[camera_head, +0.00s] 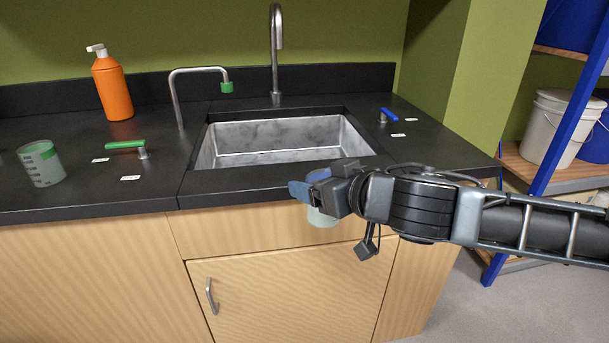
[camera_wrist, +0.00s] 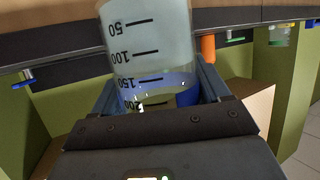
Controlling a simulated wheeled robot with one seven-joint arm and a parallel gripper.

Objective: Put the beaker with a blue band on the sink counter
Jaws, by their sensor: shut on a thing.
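My gripper (camera_head: 308,190) is shut on a clear beaker (camera_head: 322,217) with black volume marks, in front of the sink counter (camera_head: 240,186). The beaker hangs just off the counter's front edge, its lower part in front of the cabinet. In the wrist view the beaker (camera_wrist: 150,45) stands between the fingers of my gripper (camera_wrist: 160,88). Some blue shows around its upper part, partly hidden by the fingers. The black counter also shows in the wrist view (camera_wrist: 60,45). It surrounds a grey basin.
Another marked beaker (camera_head: 41,165) stands at the left of the counter, near a green lever (camera_head: 126,144) and an orange pump bottle (camera_head: 112,88). A tall faucet (camera_head: 276,60) and a blue lever (camera_head: 389,114) are around the basin. Shelves stand at right. The counter's right part is mostly clear.

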